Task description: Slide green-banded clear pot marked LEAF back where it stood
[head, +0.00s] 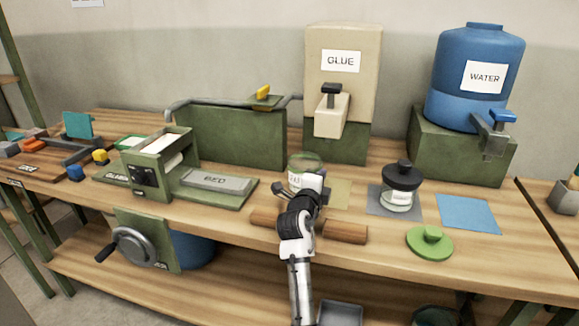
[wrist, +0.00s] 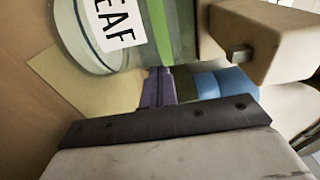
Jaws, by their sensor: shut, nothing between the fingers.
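The clear pot with a green band (head: 304,162) stands open on the bench, below and left of the glue dispenser, partly hidden by my gripper. In the wrist view the pot (wrist: 85,42) fills the upper left, its label reading "EAF" with the first letter cut off. A yellow square mat (head: 340,194) lies to the right of the pot; in the wrist view the mat (wrist: 68,88) shows beside and partly behind it. My gripper (wrist: 158,88) is shut and empty, its fingertips close beside the pot; I cannot tell whether they touch.
A black-lidded jar (head: 399,200) stands on a grey mat (head: 376,203). A blue mat (head: 468,213) is bare. A green knobbed lid (head: 430,244) lies near the front edge. The glue dispenser (head: 342,70) and blue water tank (head: 480,55) stand behind. A press bed (head: 215,182) is left.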

